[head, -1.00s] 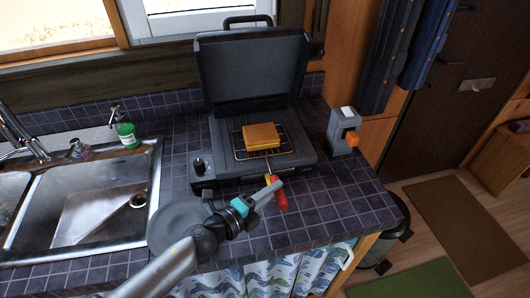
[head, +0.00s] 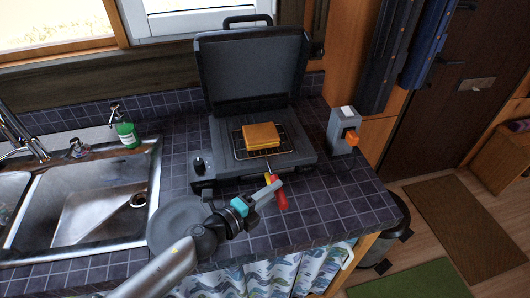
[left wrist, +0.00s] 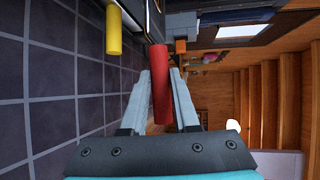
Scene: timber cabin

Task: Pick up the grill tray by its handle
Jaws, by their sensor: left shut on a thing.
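The wire grill tray (head: 283,149) lies in the open black grill (head: 222,155). A stack of golden-brown slices (head: 261,136) sits on it. A thin rod runs from the tray's front to its red handle (head: 281,200), which sticks out over the counter. My left gripper (head: 272,188) is shut on the red handle. In the left wrist view, the red handle (left wrist: 159,88) stands between the two grey fingers of the left gripper (left wrist: 161,85). A separate yellow cylinder (left wrist: 113,30) is beside it, outside the fingers. My right gripper is not in view.
The dark tiled counter (head: 330,205) has free room right of the handle. A dark plate (head: 178,228) lies left of my gripper, beside the sink (head: 95,200). A grey box with an orange part (head: 340,128) stands right of the grill. The lid (head: 253,68) is raised.

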